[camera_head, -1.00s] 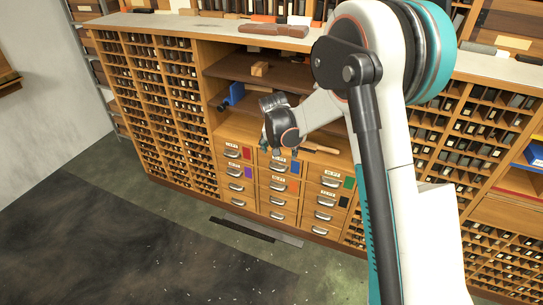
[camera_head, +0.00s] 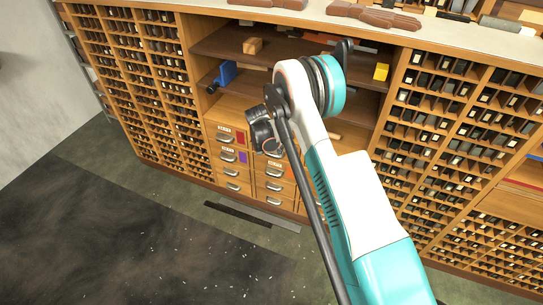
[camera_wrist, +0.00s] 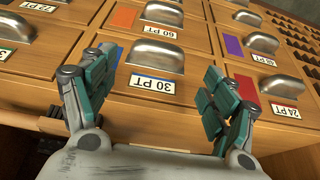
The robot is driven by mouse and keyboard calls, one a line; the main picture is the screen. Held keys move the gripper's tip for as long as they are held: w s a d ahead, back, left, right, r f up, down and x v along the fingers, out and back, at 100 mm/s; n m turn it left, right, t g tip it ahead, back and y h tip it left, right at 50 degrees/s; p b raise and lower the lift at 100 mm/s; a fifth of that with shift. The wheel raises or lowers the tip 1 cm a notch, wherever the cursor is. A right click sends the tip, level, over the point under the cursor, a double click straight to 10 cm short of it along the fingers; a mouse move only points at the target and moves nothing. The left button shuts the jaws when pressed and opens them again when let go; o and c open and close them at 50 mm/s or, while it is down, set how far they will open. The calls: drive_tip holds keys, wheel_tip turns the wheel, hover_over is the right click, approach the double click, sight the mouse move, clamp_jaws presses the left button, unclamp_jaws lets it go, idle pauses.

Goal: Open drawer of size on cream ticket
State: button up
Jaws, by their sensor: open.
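A bank of small wooden drawers (camera_head: 230,187) with metal cup handles sits low in the cabinet. In the wrist view the labels are upside down. The 30 PT drawer (camera_wrist: 120,91), with a blue patch, is straight ahead, and its cup handle (camera_wrist: 156,56) lies between my fingers. My gripper (camera_wrist: 155,90) is open and empty, one finger on each side of that handle; contact cannot be told. The 60 PT drawer (camera_wrist: 157,15) has an orange patch, and the 24 PT drawer (camera_wrist: 277,88) a red one. All visible drawers look shut. My arm hides the right drawers in the head view. I cannot make out a cream ticket.
Type racks (camera_head: 140,75) stand left and right of the drawers. The shelves above hold a wooden block (camera_head: 252,46), a blue tool (camera_head: 223,75) and a yellow block (camera_head: 381,72). A dark strip (camera_head: 238,214) lies on the floor.

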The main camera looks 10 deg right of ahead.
sight(272, 156)
drive_tip(key=b+x, duration=0.2)
drive_tip(key=x, duration=0.6)
drive_tip(key=shift+f+b, duration=0.15)
drive_tip(key=shift+b, duration=0.15)
drive_tip(key=shift+s, duration=0.15)
drive_tip(key=c, duration=1.5)
